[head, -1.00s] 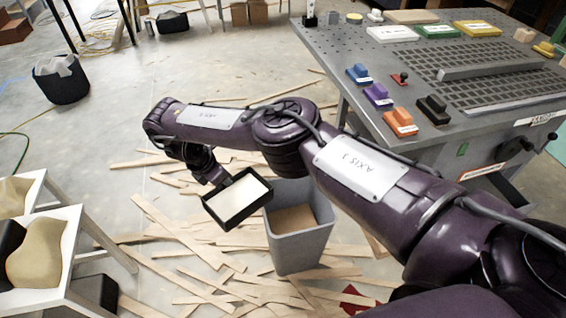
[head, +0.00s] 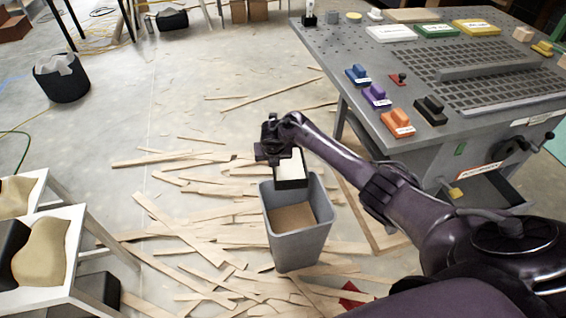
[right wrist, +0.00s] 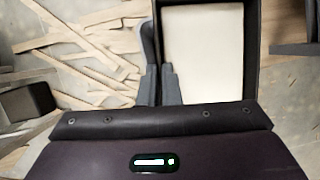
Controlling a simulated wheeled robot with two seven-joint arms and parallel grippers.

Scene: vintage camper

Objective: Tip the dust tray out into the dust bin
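The dust tray (head: 291,184) is a small black rectangular box with a cream surface inside. My right gripper (head: 272,157) holds it above the far rim of the dust bin. The tray looks about level in the head view. The right wrist view shows the dust tray (right wrist: 247,60) with the two fingers of my right gripper (right wrist: 160,85) shut on its left wall. The dust bin (head: 297,249) is a grey open container on the floor, upright, with a brown surface inside. My left gripper is not in view.
A grey workbench (head: 400,147) with coloured blocks stands on the right, close to my right arm. Wooden strips (head: 180,235) litter the floor around the bin. A white stand (head: 62,240) is at the left, and a black bucket (head: 62,85) stands farther back.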

